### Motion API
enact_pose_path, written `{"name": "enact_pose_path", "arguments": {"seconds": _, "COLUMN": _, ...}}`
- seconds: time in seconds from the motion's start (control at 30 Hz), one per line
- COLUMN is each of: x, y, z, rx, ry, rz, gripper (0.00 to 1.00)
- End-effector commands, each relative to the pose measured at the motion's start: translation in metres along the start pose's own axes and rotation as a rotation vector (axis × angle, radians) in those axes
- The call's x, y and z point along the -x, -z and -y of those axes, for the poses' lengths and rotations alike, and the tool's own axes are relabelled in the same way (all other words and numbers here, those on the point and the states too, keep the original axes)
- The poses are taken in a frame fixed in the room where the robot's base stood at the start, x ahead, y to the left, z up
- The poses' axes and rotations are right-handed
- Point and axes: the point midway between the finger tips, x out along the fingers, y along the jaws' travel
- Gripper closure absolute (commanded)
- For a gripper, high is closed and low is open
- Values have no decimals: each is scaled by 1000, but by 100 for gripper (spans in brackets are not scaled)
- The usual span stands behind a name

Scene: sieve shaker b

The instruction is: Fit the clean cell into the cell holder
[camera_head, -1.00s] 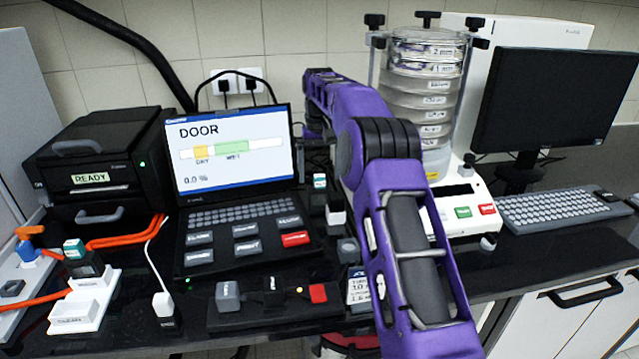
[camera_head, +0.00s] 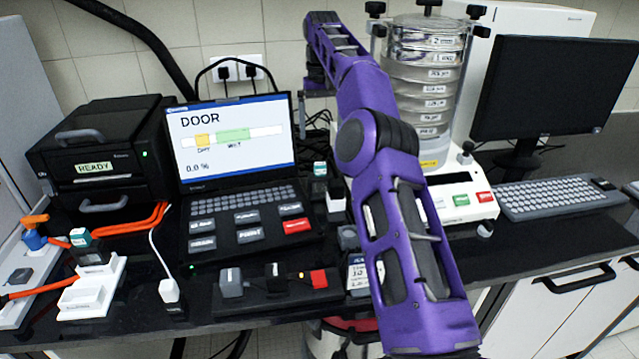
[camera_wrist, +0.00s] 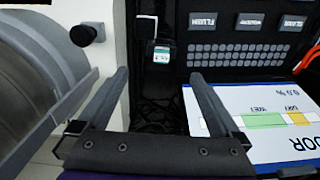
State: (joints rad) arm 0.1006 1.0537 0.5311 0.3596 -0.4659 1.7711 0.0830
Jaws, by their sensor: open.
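A small white block with a green face, which looks like a cell (camera_head: 320,169), stands on a dark base right of the laptop; it also shows in the wrist view (camera_wrist: 162,54). A similar green-and-white one (camera_head: 80,238) sits at the left, in a black block on a white stand (camera_head: 97,285). I cannot read which is clean, or tell for sure which is the cell holder. My gripper (camera_wrist: 158,78) is open and empty in the wrist view. Its fingers point toward the cell right of the laptop, apart from it. In the head view my arm hides the area behind it.
The laptop (camera_head: 240,215) stands open, its screen reading DOOR and 0.0 %. The sieve shaker (camera_head: 425,90) stands at the right. A black oven-like unit (camera_head: 100,150) reads READY. A black strip (camera_head: 275,293) with small blocks lies in front. Cables trail behind the laptop.

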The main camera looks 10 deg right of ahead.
Motion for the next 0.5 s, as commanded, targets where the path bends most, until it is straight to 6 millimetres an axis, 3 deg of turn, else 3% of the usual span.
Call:
{"name": "enact_pose_path", "arguments": {"seconds": 0.27, "x": -26, "y": -1, "z": 0, "rx": 1, "ry": -1, "rz": 3, "gripper": 0}}
{"name": "enact_pose_path", "arguments": {"seconds": 0.5, "x": -77, "y": -1, "z": 0, "rx": 1, "ry": 1, "rz": 4, "gripper": 0}}
